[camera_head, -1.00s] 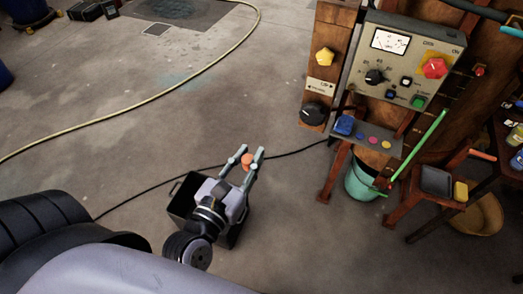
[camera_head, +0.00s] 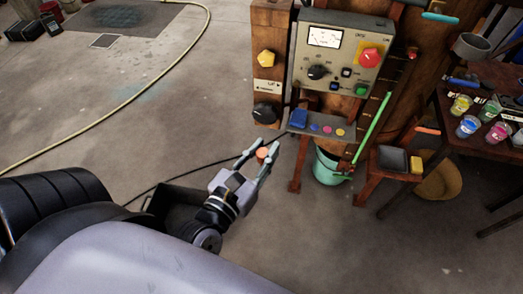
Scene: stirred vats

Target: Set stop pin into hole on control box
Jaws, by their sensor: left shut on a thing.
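The control box (camera_head: 341,58) is a pale grey panel on a wooden stand, upper right of centre. It has a gauge, a dark knob, a red button on a yellow plate and small blue and green buttons. I cannot make out the hole for certain. My left gripper (camera_head: 259,156), in front of the stand and low to the left of the box, is shut on an orange-topped piece, the stop pin (camera_head: 262,153). The pin's lower part is hidden. The gripper is well apart from the box. My right gripper is not in view.
A small shelf (camera_head: 299,124) with a blue block and coloured discs juts out under the box. A teal bucket (camera_head: 327,170) and green stick (camera_head: 372,128) stand below. A table of paint cups (camera_head: 468,90) is at right. Open floor lies left.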

